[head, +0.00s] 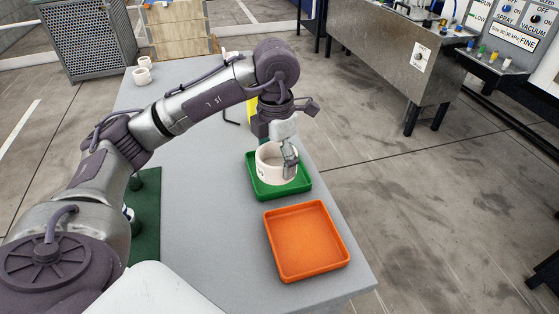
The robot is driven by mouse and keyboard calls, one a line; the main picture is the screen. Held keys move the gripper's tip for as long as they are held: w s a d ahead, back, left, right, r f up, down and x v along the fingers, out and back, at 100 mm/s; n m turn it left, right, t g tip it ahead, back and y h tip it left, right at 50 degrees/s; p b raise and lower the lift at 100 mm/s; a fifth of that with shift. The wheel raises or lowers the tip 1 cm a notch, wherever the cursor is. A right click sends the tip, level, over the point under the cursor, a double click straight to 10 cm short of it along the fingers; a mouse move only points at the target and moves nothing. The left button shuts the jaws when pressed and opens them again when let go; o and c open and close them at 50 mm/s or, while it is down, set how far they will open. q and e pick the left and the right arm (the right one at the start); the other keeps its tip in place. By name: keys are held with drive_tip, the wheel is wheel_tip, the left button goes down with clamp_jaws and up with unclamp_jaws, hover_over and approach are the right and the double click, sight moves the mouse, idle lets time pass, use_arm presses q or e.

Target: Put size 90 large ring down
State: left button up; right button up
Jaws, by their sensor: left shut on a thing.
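A large whitish ring (266,163) is at the green tray (303,187) near the right side of the grey table. My left gripper (287,165) reaches down from above and is shut on the ring's wall at its right side. I cannot tell whether the ring's bottom touches the tray floor. The number on the ring is too small to read surely. My right gripper is not in view.
An empty orange tray (307,240) lies in front of the green tray, near the grey table's (190,215) right edge. Two small whitish rings (142,76) stand at the far left end. A dark green mat (147,215) lies at the left, partly behind my arm.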

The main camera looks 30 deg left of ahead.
sight(277, 152)
use_arm(q)
drive_tip(key=shift+w+a+f, duration=0.6)
drive_tip(key=shift+w+a, duration=0.2)
drive_tip(key=shift+w, duration=0.15)
drive_tip(key=w, duration=0.1)
drive_tip(key=w+a+f, duration=0.1)
drive_tip(key=w+f+p, duration=0.1)
drive_tip(key=shift+w+a+f, duration=0.1)
drive_tip(key=shift+a+f, duration=0.05)
drive_tip(key=shift+a, duration=0.25)
drive_tip(key=shift+w+a+f, duration=0.45)
drive_tip(key=shift+w+f, duration=0.2)
wheel_tip(277, 152, down, 3)
drive_tip(key=shift+f+p, duration=0.15)
drive_tip(key=shift+p, duration=0.55)
drive_tip(key=shift+f, duration=0.3)
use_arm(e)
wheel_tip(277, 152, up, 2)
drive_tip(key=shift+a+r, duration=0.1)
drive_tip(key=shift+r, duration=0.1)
